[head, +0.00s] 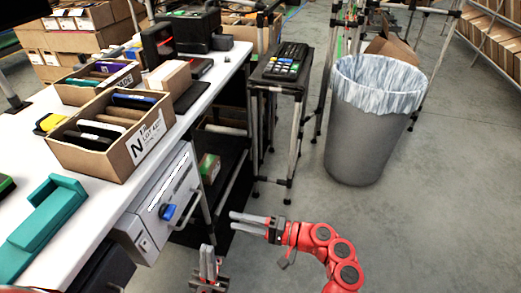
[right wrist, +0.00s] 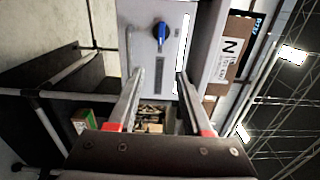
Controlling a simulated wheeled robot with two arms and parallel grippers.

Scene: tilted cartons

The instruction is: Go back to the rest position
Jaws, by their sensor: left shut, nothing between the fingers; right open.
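My right gripper (head: 262,223) reaches in from the right in the head view, on a red arm. Its two grey fingers are apart with nothing between them. In the right wrist view its fingers (right wrist: 158,103) are spread and point toward a grey cabinet (right wrist: 148,22) with a blue knob. My left gripper (head: 208,262) is at the bottom of the head view, below and left of the right one. Its fingers point up, are close together and hold nothing. Both grippers are in front of the workbench side, apart from its cabinet.
The white workbench (head: 100,206) carries open cartons (head: 112,140) and a teal holder (head: 45,225). The grey cabinet (head: 160,205) with a blue knob is under its edge. A small stand (head: 278,79) and a lined grey bin (head: 366,135) stand behind. The floor at right is clear.

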